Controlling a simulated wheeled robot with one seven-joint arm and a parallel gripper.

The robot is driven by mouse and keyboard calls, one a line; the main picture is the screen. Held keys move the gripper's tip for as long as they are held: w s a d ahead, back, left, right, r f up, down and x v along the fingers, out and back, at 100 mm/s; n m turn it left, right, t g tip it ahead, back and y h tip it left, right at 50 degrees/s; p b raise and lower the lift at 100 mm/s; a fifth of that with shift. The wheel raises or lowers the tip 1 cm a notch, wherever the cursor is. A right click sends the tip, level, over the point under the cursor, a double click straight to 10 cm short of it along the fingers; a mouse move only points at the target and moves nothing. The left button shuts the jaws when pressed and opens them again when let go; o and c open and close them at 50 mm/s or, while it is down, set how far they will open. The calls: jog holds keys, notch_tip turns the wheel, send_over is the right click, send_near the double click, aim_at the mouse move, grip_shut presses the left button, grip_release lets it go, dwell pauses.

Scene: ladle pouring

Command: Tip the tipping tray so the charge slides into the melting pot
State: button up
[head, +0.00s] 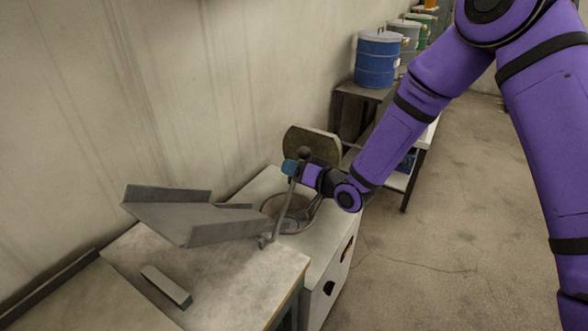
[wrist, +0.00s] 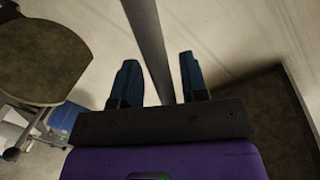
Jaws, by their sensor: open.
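The grey tipping tray (head: 185,217) sits over the near table, its left end appearing higher than its right end beside the pot. I see no charge on its visible floor; its raised side walls hide part of the inside. A grey bar handle (head: 277,218) rises from the tray's right end to my gripper (head: 290,168). In the wrist view the bar (wrist: 148,35) passes between the two blue fingers of my gripper (wrist: 160,82), which are open with gaps on both sides. The melting pot (head: 270,205) is a round opening below my gripper, partly hidden by the bar.
A round lid (head: 318,142) stands raised behind the pot; it also shows in the wrist view (wrist: 40,45). A small grey block (head: 166,287) lies on the table (head: 225,290). A blue drum (head: 377,60) stands farther back. The wall is close on the left; the floor at right is clear.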

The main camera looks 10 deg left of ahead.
jog(key=v, duration=1)
jog(key=shift+d, duration=0.2)
dwell(0.8)
jog(key=d+r+t+h, duration=0.1)
jog(key=d+r+h, duration=1)
jog(key=d+r, duration=0.75)
jog(key=s+d+r+m+g+h, duration=0.1)
jog(key=s+d, duration=0.3)
jog(key=s, duration=0.4)
jog(key=s+d+r+m+g+h, duration=0.1)
jog(key=s+d+r, duration=0.3)
jog(key=s, duration=0.5)
jog(key=s+d+r+m+g+h, duration=0.1)
jog(key=s+d+r+g, duration=0.1)
jog(key=s+d, duration=0.3)
jog(key=s+r, duration=0.1)
jog(key=s, duration=0.3)
jog(key=shift+m, duration=0.4)
jog(key=shift+w, duration=0.2)
